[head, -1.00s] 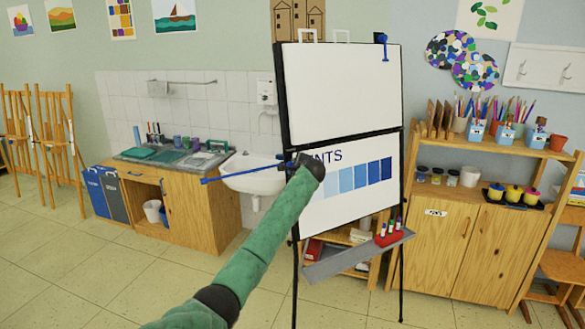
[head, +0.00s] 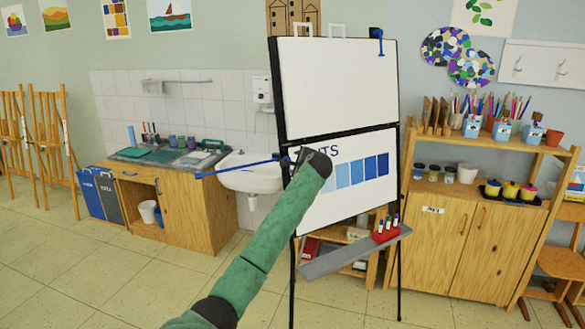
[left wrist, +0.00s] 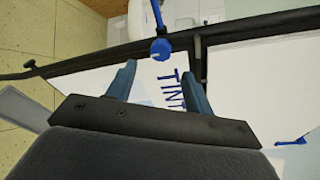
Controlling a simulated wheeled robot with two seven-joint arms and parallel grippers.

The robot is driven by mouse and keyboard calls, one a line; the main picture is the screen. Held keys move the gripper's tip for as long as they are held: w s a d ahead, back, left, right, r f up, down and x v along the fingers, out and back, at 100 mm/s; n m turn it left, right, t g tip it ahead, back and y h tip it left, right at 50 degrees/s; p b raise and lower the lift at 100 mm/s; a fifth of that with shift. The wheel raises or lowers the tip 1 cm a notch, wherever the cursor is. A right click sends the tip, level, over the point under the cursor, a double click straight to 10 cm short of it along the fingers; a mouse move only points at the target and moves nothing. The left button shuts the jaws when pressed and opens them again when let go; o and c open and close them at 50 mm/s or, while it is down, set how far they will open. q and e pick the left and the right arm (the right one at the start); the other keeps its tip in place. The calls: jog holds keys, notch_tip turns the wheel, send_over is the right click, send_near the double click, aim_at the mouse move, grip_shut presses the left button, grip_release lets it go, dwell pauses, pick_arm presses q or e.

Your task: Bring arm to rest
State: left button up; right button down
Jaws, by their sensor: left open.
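A flip chart (head: 338,88) stands at the centre, its lower sheet showing a row of blue swatches and part of the word "TINTS". A thin blue arm (head: 235,167) sticks out to the left from the chart's left edge. A second blue arm (head: 377,42) hangs at the top right corner. My left arm reaches up to the chart; its wrist covers the left gripper in the head view. In the left wrist view my left gripper (left wrist: 160,85) is open and empty. The blue arm's round knob (left wrist: 161,49) lies just beyond the fingertips, between them in the picture.
A white sink (head: 250,178) and wooden cabinet (head: 180,205) stand behind left. A wooden cupboard (head: 465,240) with pots stands at right. The floor at left is clear.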

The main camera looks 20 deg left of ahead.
pick_arm(q)
jog(key=shift+s+d+r, duration=0.2)
jog(key=shift+s+d, duration=0.2)
jog(key=shift+s, duration=0.05)
pick_arm(e)
jog(key=shift+w+a+r, duration=0.1)
jog(key=shift+w+a, duration=0.05)
jog(key=shift+w, duration=0.55)
